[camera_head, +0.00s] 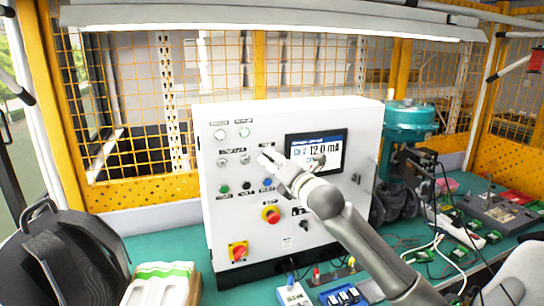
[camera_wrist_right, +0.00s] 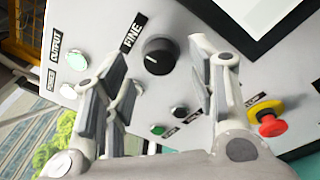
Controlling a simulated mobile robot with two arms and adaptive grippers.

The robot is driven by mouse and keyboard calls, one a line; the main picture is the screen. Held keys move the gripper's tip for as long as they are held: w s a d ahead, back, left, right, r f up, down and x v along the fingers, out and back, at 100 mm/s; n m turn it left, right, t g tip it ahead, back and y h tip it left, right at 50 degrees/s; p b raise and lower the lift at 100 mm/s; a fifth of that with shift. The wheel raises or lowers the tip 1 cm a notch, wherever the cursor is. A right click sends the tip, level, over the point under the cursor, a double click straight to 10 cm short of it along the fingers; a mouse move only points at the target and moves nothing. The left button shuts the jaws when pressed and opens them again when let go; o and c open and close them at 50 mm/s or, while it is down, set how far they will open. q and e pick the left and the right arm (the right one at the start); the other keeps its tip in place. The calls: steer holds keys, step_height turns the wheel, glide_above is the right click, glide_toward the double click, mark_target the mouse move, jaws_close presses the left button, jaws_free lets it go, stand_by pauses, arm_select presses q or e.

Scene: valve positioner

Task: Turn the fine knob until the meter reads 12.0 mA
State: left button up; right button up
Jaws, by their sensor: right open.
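The fine knob (camera_wrist_right: 158,56) is a round black knob with a white mark, under the FINE label on the white control cabinet (camera_head: 235,180). In the right wrist view the right gripper's fingers (camera_wrist_right: 160,70) are open, one on each side of the knob, with gaps showing. Contact with the knob is not visible. The meter display (camera_head: 318,149) on the cabinet appears to read 12.0 mA. My left gripper is not in view.
Indicator lamps and buttons surround the knob. A red emergency button (camera_head: 270,214) and a red-yellow switch (camera_head: 238,251) are lower on the cabinet. A teal valve actuator (camera_head: 408,122) stands to the right. Circuit boards and cables clutter the green bench on the right.

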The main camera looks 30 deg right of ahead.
mark_target(268, 158)
steer(key=shift+w+d, duration=0.15)
steer(key=shift+w, duration=1.05)
steer(key=c, duration=1)
steer(key=shift+c, duration=0.2)
steer(key=shift+m+p, duration=0.3)
steer(key=shift+m, duration=0.1)
steer(key=m, duration=0.4)
steer(key=shift+f+m+t, duration=0.15)
steer(key=shift+m+t, duration=0.15)
steer(key=shift+m, duration=0.1)
steer(key=m+h, duration=0.1)
steer(key=m, duration=0.5)
steer(key=shift+m, duration=0.4)
